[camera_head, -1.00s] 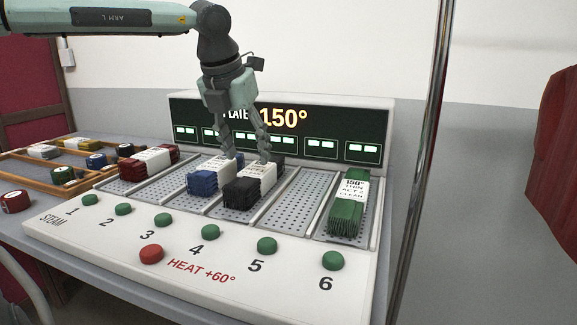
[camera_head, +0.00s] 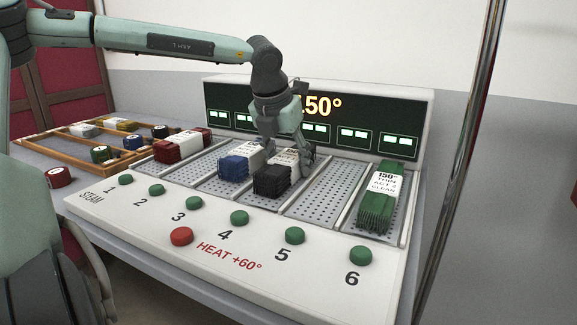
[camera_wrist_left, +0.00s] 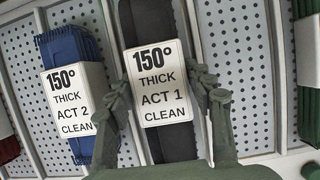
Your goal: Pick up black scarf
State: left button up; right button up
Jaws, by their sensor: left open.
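The folded black scarf (camera_head: 272,181) lies on a perforated bay of the steam plate, just right of a blue scarf. Its white label reads "150° THICK ACT 1 CLEAN". My left gripper (camera_head: 289,160) is open over its rear part, pointing down. In the left wrist view the black scarf (camera_wrist_left: 177,141) and its label lie between the two open fingers, one on each side. I cannot tell whether the fingers touch it. The far end of the scarf is partly hidden by the gripper in the head view. My right gripper is not in view.
The blue scarf (camera_head: 235,168) lies close on the left, its label reading ACT 2. A red scarf (camera_head: 177,146) lies farther left and a green scarf (camera_head: 377,205) at the right. The bay right of the black scarf is empty. A metal pole (camera_head: 468,160) stands at right.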

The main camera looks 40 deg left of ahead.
pick_arm(q)
jog(key=c, duration=0.9)
jog(key=shift+r, duration=0.1)
